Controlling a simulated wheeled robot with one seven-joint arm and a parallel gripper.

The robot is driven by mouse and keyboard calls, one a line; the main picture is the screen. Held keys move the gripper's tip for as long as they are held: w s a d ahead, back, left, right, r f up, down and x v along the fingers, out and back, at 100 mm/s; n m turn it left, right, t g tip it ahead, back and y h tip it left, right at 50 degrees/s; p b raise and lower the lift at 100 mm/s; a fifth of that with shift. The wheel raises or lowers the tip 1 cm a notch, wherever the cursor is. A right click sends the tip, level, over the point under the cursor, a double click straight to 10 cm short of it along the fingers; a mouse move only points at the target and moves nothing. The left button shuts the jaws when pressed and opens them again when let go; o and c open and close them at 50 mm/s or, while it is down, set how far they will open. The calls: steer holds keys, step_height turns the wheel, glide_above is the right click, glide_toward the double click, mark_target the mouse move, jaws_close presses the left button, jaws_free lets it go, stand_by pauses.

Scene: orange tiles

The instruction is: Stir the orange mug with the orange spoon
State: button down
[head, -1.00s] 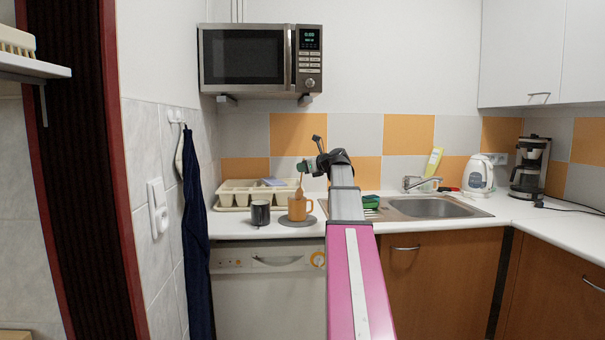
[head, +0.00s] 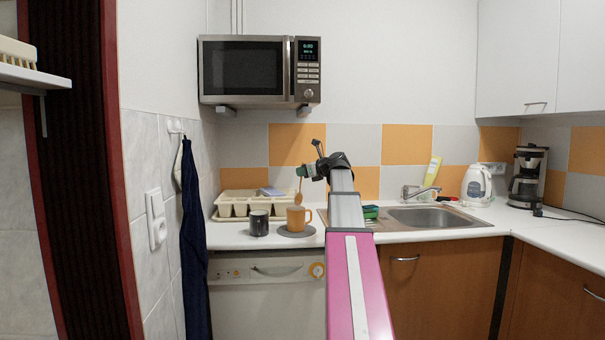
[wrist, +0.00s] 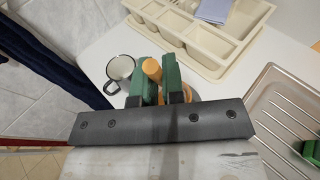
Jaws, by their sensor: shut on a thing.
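The orange mug (head: 297,219) stands upright on a round grey mat (head: 296,232) on the counter. My gripper (head: 301,171) is above it, with green fingers shut on the orange spoon (head: 298,197). The spoon hangs down steeply over the mug's mouth; I cannot tell whether its lower end is inside the rim. In the wrist view the spoon's rounded handle end (wrist: 152,69) shows between the fingers (wrist: 157,78). The fingers hide most of the mug in that view.
A dark grey mug (head: 259,223) stands close to the left of the orange mug. A cream cutlery tray (head: 232,212) lies behind, with a blue cloth (head: 271,191). The sink (head: 433,215) is to the right. A microwave (head: 260,70) hangs above.

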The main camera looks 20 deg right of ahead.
stand_by(0.3)
steer(key=shift+r, duration=2.5)
